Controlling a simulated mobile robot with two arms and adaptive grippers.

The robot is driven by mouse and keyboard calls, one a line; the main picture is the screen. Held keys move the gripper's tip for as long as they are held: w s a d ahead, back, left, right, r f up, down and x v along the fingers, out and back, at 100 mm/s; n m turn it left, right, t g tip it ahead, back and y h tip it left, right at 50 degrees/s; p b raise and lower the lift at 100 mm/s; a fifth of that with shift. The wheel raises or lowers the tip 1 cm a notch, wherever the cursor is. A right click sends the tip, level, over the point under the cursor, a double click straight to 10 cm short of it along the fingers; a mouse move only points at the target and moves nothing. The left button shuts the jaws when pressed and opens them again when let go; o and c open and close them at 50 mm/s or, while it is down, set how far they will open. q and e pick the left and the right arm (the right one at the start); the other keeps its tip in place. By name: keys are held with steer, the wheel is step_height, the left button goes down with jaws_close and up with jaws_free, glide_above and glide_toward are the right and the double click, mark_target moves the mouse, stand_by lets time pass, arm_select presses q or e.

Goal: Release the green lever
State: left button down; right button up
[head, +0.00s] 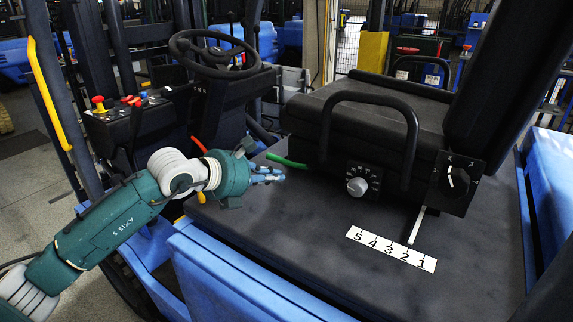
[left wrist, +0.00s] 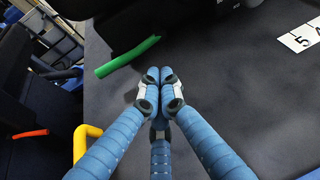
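The green lever (head: 287,160) sticks out to the left from under the front of the black seat. It also shows in the left wrist view (left wrist: 128,57), up and to the left of my fingertips. My left gripper (head: 279,176) is just in front of the lever, above the dark deck, with a small gap between them. In the left wrist view its blue fingers (left wrist: 160,76) meet at the tips, with nothing seen between them. My right gripper is not in view.
The black seat (head: 375,120) with its armrest loop (head: 368,98) stands right of the lever. A dial (head: 357,187) and a numbered scale strip (head: 391,248) are nearby. A red-orange lever (head: 199,145) and steering wheel (head: 215,50) are left. The dark deck (head: 300,250) is clear in front.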

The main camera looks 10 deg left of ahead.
arm_select(q)
steer(key=a, duration=0.1)
steer(key=a+y, duration=0.1)
steer(key=a, duration=0.1)
steer(key=w+a+y, duration=0.1)
steer(key=a, duration=0.1)
steer(key=shift+w+a+r, duration=0.1)
steer(key=shift+a+r, duration=0.1)
steer(key=shift+r, duration=0.15)
steer(key=shift+w+d+f+p, duration=0.2)
steer(key=shift+w+p, duration=0.1)
steer(key=shift+w, duration=0.1)
steer(key=p+x, duration=0.2)
steer(key=x, duration=0.5)
steer(key=shift+w, duration=0.2)
steer(key=shift+w+d+f, duration=0.2)
steer(key=shift+w+f, duration=0.25)
steer(key=shift+w, duration=0.05)
steer(key=shift+w+f, duration=0.1)
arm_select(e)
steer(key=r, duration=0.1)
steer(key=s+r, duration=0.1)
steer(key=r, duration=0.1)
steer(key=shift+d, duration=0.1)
